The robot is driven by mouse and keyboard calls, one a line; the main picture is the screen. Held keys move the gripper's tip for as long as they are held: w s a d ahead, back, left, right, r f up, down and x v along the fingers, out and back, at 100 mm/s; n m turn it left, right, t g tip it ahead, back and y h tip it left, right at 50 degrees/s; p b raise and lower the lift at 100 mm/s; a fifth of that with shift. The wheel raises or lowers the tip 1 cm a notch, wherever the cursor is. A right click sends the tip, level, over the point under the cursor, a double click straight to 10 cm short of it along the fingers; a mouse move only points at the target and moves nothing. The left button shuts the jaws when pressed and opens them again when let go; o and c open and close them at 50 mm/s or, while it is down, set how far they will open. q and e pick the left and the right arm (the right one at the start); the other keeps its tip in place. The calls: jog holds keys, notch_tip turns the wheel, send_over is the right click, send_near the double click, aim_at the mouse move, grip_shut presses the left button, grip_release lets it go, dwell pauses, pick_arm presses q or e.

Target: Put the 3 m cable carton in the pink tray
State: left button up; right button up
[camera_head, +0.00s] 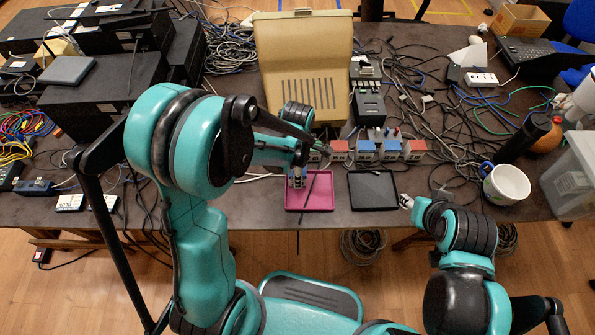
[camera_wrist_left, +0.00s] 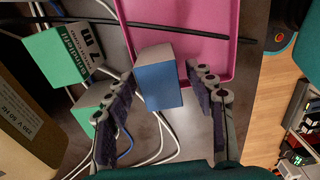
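The pink tray (camera_head: 322,207) lies near the table's front edge; its rim and floor also fill the top of the left wrist view (camera_wrist_left: 205,25). My left gripper (camera_head: 297,182) is at the tray's left side, pointing down. In the wrist view its fingers (camera_wrist_left: 160,95) are spread, with a blue-faced carton (camera_wrist_left: 158,85) between and just beyond their tips; no firm contact shows. Green cartons lie left of it, one with a printed label (camera_wrist_left: 58,55). Several small cartons (camera_head: 365,150) stand in a row behind the trays. I cannot read which is 3 m. My right gripper (camera_head: 406,201) is beside the black tray.
The black tray (camera_head: 372,190) lies right of the pink one. A beige device (camera_head: 305,60) and a dark box (camera_head: 370,108) stand behind the cartons. Loose cables cover the table at both sides. A white mug (camera_head: 507,184) stands at the right. A thin dark rod (camera_wrist_left: 180,30) crosses the pink tray.

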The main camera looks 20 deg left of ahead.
pick_arm(q)
notch_tip(320, 180, up, 11)
jog(key=p, duration=0.5)
jog(key=s+a+r+m+t, duration=0.2)
jog(key=s+r+m, duration=0.3)
jog(key=m, duration=0.5)
jog(key=s+a+r+m+t, duration=0.2)
jog(key=s+r+m+t, duration=0.3)
jog(key=m, duration=0.6)
jog(key=shift+s+a+r, duration=0.15)
jog(key=shift+a+r, duration=0.15)
jog(key=shift+a, duration=0.05)
